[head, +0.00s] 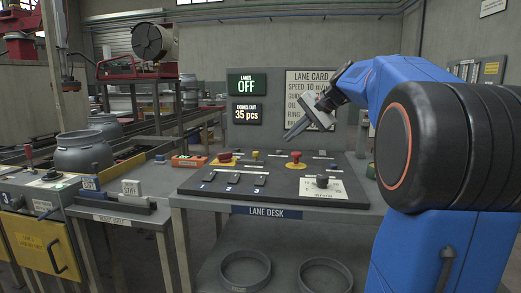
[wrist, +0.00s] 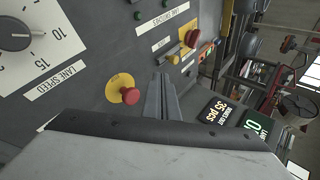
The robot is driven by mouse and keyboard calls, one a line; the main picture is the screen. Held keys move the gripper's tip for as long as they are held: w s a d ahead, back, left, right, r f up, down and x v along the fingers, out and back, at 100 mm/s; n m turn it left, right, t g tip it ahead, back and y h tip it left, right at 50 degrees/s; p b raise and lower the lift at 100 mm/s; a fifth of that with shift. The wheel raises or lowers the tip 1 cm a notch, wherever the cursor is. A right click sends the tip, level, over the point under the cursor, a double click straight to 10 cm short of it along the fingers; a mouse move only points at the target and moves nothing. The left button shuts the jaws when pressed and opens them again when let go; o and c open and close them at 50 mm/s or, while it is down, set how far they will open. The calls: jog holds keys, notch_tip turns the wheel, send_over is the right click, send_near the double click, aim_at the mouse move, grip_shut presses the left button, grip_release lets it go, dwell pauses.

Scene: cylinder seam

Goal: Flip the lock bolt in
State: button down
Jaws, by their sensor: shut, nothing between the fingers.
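My gripper (head: 290,134) hangs above the back of the lane desk panel (head: 235,190), in front of the lane card. In the wrist view its fingers (wrist: 160,78) are together with nothing between them. They appear beside a red mushroom button (wrist: 130,96) on a yellow disc, apart from it. A grey slotted fixture (head: 115,200) with a small upright plate stands left of the desk, and a yellow-fronted control box (head: 40,205) with levers stands farther left; details on both are too small to tell.
The panel carries a black speed knob (head: 322,181), several dark switches (head: 233,178) and another red button (head: 225,157). An orange box (head: 188,160) lies at the desk's left edge. A grey metal pot (head: 83,152) stands behind the control box. Signs read OFF (head: 247,85) and 35 pcs.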

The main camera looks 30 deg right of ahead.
jog(key=shift+f, duration=0.1)
send_near(258, 155)
notch_tip(258, 155, down, 4)
jog(key=shift+w+a, duration=0.25)
jog(key=shift+w, duration=0.3)
jog(key=shift+w+a, duration=0.25)
jog(key=shift+w, duration=0.3)
jog(key=shift+w+a, duration=0.35)
jog(key=shift+w, duration=0.35)
jog(key=w+a, duration=0.2)
jog(key=shift+a, duration=0.35)
